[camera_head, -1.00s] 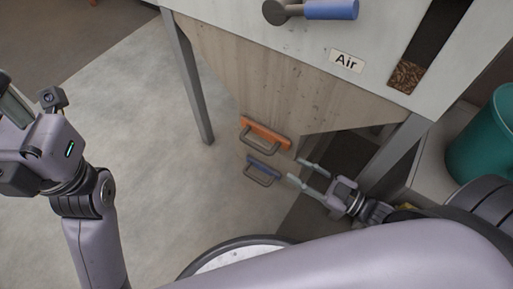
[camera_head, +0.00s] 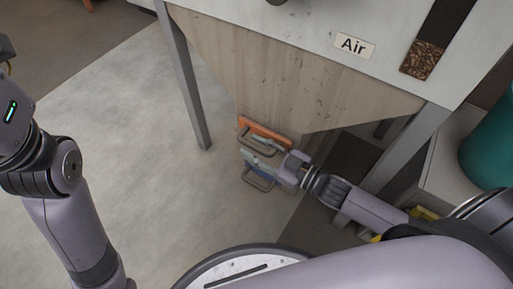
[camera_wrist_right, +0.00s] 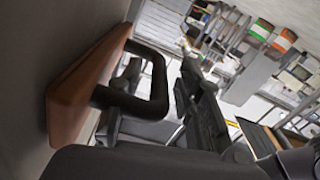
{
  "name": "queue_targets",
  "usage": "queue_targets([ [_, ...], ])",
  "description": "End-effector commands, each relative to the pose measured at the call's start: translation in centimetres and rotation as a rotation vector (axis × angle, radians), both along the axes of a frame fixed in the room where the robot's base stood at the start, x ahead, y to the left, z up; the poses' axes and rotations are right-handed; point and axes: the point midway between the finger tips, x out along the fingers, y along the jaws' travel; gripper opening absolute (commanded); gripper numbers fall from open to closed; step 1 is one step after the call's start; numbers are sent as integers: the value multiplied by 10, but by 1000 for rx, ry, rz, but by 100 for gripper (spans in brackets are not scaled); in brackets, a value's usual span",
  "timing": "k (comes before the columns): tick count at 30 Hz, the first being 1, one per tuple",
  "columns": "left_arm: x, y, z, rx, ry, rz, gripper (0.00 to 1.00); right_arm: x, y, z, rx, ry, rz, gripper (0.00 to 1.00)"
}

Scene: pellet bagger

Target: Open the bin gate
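A grey metal leg (camera_head: 186,85) stands left of the bin and another (camera_head: 405,150) stands right of it, beside my right forearm. A green bucket (camera_head: 488,150) is at the right. The floor (camera_head: 120,120) at the left is clear. An "Air" label (camera_head: 355,46) is above.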

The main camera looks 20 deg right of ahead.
Motion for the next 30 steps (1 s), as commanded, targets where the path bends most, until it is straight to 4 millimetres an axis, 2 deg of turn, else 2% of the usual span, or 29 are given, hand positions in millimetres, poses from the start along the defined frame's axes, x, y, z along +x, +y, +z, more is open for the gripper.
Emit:
queue_targets([
  [3,0,0,0,0,0,0,31,0,0,0,0,0,0,32],
  [17,0,0,0,0,0,-1,31,0,0,0,0,0,0,1],
  [30,0,0,0,0,0,-1,31,-1,0,0,1,1,0,0],
])
